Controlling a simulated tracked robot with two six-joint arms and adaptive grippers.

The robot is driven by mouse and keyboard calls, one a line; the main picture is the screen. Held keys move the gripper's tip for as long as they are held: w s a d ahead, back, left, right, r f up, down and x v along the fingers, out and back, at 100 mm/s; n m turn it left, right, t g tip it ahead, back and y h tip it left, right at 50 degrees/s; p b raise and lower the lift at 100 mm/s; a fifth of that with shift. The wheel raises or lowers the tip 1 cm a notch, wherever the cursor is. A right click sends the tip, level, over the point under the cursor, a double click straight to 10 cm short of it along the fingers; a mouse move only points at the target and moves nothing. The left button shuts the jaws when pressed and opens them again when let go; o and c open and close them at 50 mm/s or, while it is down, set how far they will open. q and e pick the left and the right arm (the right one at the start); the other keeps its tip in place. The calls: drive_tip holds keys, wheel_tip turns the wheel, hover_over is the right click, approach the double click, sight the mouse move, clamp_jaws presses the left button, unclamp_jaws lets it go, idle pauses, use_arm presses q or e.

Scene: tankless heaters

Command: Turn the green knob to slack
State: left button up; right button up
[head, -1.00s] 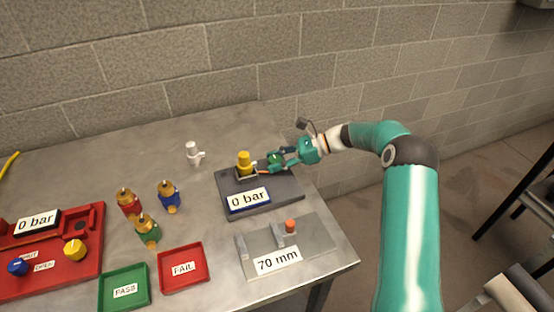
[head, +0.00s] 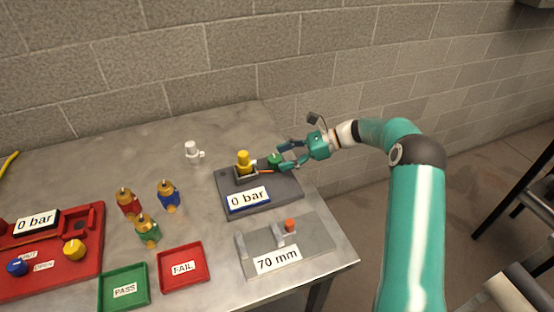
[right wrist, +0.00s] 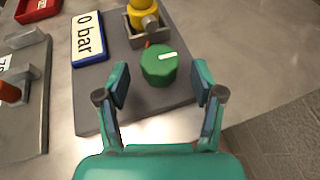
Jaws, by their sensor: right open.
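The green knob (right wrist: 159,68) sits on a dark grey block, with a white pointer line on its top that points to the right in the right wrist view. In the head view the knob (head: 275,160) is partly hidden by my fingers. My right gripper (right wrist: 160,82) is open, its two fingers on either side of the knob's near edge, with gaps to both. In the head view my right gripper (head: 285,156) is at the right end of the dark block (head: 285,190). The left gripper is not in view.
A yellow-topped valve (head: 243,161) stands beside the knob, behind a "0 bar" display (head: 248,199). A grey gauge plate (head: 318,240) reading "70 mm" lies in front. Red (head: 205,262) and green (head: 146,294) trays and several coloured valves stand left.

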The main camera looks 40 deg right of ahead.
drive_tip(key=v, duration=0.8)
drive_tip(key=shift+s+d, duration=0.15)
drive_tip(key=shift+d, duration=0.2)
drive_tip(key=shift+r, duration=0.15)
